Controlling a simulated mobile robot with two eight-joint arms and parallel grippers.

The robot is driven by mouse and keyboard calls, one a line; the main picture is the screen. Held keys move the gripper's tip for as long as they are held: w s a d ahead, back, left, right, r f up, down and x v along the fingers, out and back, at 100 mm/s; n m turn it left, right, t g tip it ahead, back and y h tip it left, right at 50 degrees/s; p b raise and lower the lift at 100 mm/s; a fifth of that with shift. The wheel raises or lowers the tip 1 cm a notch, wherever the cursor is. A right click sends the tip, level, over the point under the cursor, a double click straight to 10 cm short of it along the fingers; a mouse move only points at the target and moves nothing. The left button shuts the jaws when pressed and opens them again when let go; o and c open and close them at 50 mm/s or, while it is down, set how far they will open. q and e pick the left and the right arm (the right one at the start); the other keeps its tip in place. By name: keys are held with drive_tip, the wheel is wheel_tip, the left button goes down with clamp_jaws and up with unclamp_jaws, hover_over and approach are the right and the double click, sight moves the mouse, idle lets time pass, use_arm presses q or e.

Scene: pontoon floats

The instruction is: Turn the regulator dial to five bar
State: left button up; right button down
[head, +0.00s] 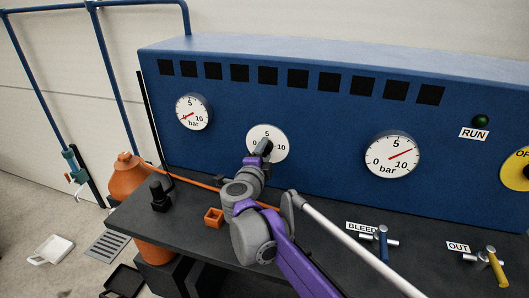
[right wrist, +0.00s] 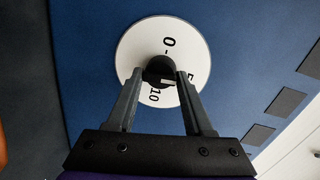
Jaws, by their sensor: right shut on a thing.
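The regulator dial (head: 259,131) is a white round plate marked 0, 5 and 10, set in the middle of the blue panel, with a dark knob at its centre. My right gripper (head: 265,149) is shut on this knob and covers the plate's lower part. In the right wrist view, the two grey fingers (right wrist: 160,78) close on the black knob (right wrist: 158,66) from both sides, in front of the white dial plate (right wrist: 140,42). I cannot tell clearly which mark the knob points at. My left gripper is not in view.
The left gauge (head: 192,104) reads near 0; the right gauge (head: 403,165) reads between 5 and 10. A green lamp (head: 481,120) is above the RUN label. BLEED (head: 382,243) and OUT (head: 488,259) valves stand on the bench at right. An orange block (head: 213,217) lies left of my arm.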

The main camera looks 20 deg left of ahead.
drive_tip(key=shift+a+r, duration=0.1)
drive_tip(key=shift+r, duration=0.15)
drive_tip(key=shift+c, duration=1.8)
unclamp_jaws()
drive_tip(key=shift+f, duration=0.15)
drive_tip(key=s+r, duration=0.1)
drive_tip(key=s, duration=0.9)
drive_tip(key=shift+s+b, duration=0.3)
drive_tip(key=shift+s, duration=0.1)
